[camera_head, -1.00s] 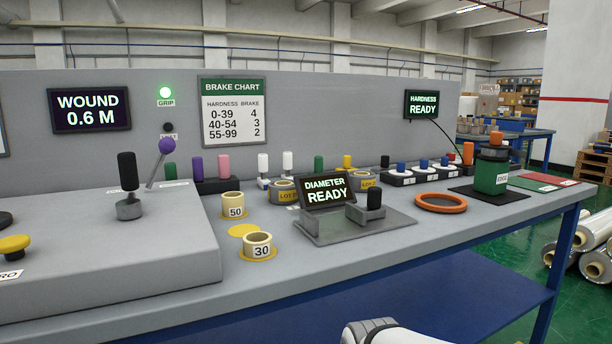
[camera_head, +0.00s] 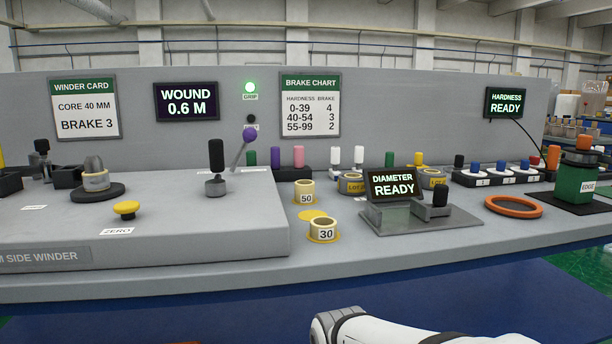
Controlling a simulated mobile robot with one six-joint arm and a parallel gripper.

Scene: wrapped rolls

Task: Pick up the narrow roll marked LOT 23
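Two short grey-and-yellow rolls with LOT labels stand towards the back of the bench. One roll (camera_head: 352,184) is left of the DIAMETER display and partly hidden by it. The other roll (camera_head: 433,179) is just right of that display, also partly hidden. Their lot numbers are too small or covered to read, so I cannot tell which is LOT 23. A white link of my arm shows at the bottom edge, in front of the bench. My gripper is not in view.
The DIAMETER READY display (camera_head: 393,184) and its grey gauge base (camera_head: 425,222) stand in front of the rolls. Rings marked 50 (camera_head: 305,194) and 30 (camera_head: 323,231) stand to the left. An orange ring (camera_head: 513,206) lies right. The winder block (camera_head: 200,230) fills the left.

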